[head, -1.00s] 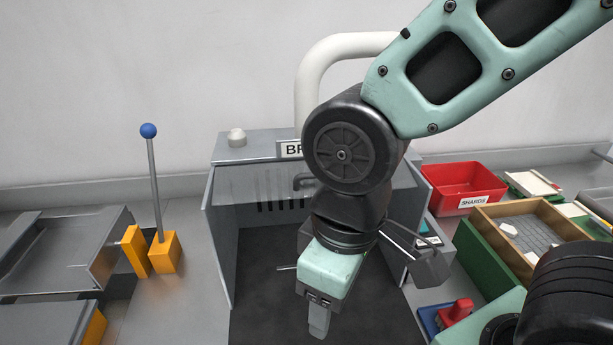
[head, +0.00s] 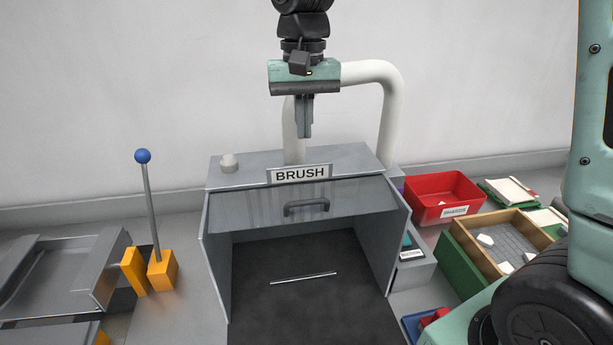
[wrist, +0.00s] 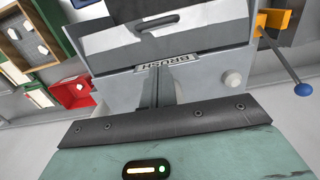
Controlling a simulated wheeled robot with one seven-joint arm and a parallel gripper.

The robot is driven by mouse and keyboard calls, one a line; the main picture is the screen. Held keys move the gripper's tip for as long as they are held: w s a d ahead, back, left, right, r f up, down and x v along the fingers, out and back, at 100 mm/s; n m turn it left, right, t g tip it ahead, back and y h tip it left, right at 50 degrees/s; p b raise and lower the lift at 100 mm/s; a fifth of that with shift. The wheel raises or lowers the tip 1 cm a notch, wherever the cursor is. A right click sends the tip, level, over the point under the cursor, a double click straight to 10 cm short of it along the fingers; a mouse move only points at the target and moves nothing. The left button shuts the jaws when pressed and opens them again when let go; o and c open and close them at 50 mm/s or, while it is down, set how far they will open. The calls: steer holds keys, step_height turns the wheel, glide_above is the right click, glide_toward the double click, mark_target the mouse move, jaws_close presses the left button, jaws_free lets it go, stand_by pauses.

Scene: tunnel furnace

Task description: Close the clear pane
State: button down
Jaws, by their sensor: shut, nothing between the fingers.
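The clear pane (head: 250,208) is a see-through sheet across the upper front of the grey booth marked BRUSH. Its dark handle (head: 306,207) sits near its middle, and the booth front is open below it. The handle also shows in the wrist view (wrist: 158,22), near the top. My gripper (head: 304,132) is shut and empty, pointing down above the BRUSH sign (head: 300,174) and apart from the handle. In the wrist view its fingers (wrist: 158,75) overlap the sign.
A thin light rod (head: 303,278) lies on the dark booth floor. A blue-knobbed lever (head: 150,205) stands at left. At right are a red bin (head: 440,190) and a wooden tray (head: 468,245). A white pipe (head: 388,105) rises behind the booth.

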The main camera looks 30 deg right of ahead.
steer(key=p, duration=0.2)
glide_toward(306, 209)
steer(key=shift+s+f+p, duration=0.15)
steer(key=shift+f+p, duration=0.25)
steer(key=shift+f, duration=0.4)
steer(key=shift+s+f+p, duration=0.1)
steer(key=shift+f+p, duration=0.3)
steer(key=shift+f, duration=0.45)
steer(key=shift+w+a+f+b, duration=0.1)
steer(key=shift+f+b, duration=0.05)
steer(key=shift+b, duration=0.15)
